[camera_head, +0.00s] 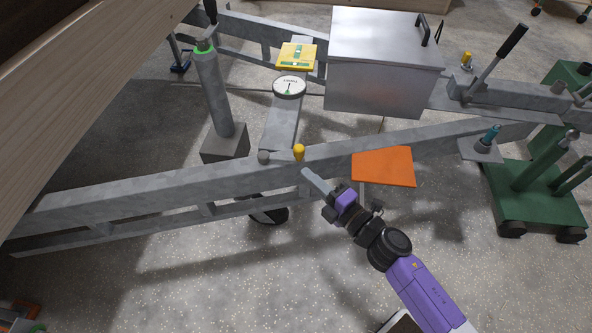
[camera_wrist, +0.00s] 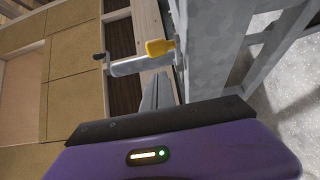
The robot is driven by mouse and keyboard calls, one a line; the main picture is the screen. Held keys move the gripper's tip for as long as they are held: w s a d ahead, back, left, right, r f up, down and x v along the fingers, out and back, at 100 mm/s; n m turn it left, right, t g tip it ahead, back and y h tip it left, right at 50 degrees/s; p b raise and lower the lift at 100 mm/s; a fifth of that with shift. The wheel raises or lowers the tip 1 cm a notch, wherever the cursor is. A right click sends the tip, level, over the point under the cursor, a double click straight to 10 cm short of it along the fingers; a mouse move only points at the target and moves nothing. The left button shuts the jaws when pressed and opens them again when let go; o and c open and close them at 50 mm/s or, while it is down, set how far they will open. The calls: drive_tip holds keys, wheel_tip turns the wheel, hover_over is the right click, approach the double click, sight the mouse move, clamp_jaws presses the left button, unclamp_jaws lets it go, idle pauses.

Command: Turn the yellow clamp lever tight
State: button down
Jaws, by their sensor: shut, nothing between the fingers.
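The yellow clamp lever (camera_head: 299,152) shows as a small yellow knob on the near trailer beam (camera_head: 225,178) in the head view. In the wrist view the yellow lever (camera_wrist: 160,47) sits ahead of the fingers, beside the grey beam, by the end of a grey cylinder (camera_wrist: 140,64). My gripper (camera_head: 306,173) is shut and empty, its fingertips just below and right of the lever in the head view. The grey fingers also show in the wrist view (camera_wrist: 158,92), pointing toward the lever. A small gap seems to lie between them; contact cannot be made out.
An orange plate (camera_head: 384,166) juts out right of my gripper. A grey metal box (camera_head: 378,75) stands behind. A yellow level (camera_head: 296,57) and a round dial (camera_head: 289,87) lie on the cross member. A green stand (camera_head: 535,195) is at right. Floor in front is mostly clear.

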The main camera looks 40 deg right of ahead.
drive_tip(key=s, duration=0.1)
drive_tip(key=s+d, duration=0.1)
drive_tip(key=s, duration=0.1)
drive_tip(key=shift+s+d, duration=0.15)
drive_tip(key=shift+d, duration=0.2)
idle(0.3)
drive_tip(key=s+a+r+m+g, duration=0.1)
drive_tip(key=s+a+r+m, duration=0.25)
drive_tip(key=s+m, duration=0.4)
drive_tip(key=s+a+r+m+g+h, duration=0.1)
drive_tip(key=s+a+r+m, duration=0.3)
drive_tip(key=s, duration=0.7)
drive_tip(key=s+a+r+m+g, duration=0.1)
drive_tip(key=s+a+r+m, duration=0.1)
drive_tip(key=s+a+m, duration=0.45)
wheel_tip(320, 180, up, 13)
drive_tip(key=s+d+p, duration=0.1)
drive_tip(key=d+p, duration=0.1)
drive_tip(key=p, duration=1)
drive_tip(key=shift+s+f+m, duration=0.15)
drive_tip(key=shift+s+m, duration=0.15)
drive_tip(key=shift+m, duration=0.1)
